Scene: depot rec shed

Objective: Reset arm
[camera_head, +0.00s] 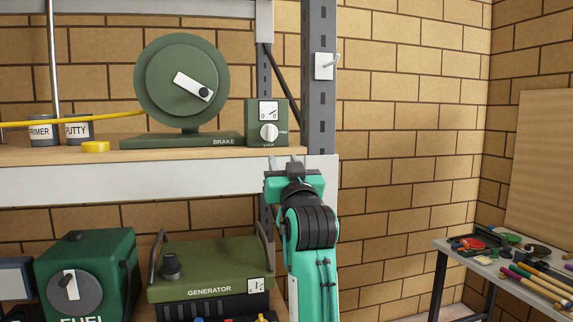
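The black wrist part hides some of the fingers. The teal forearm rises from the bottom of the picture, right of the generator. My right gripper is not in view.
The upper shelf (60,180) carries a green brake wheel (160,72), a lock box (254,122), tins and a yellow item (95,147). Below stand a FUEL can (110,270) and a GENERATOR (190,275). A grey post (319,110) and a cluttered table (445,245) are to the right.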

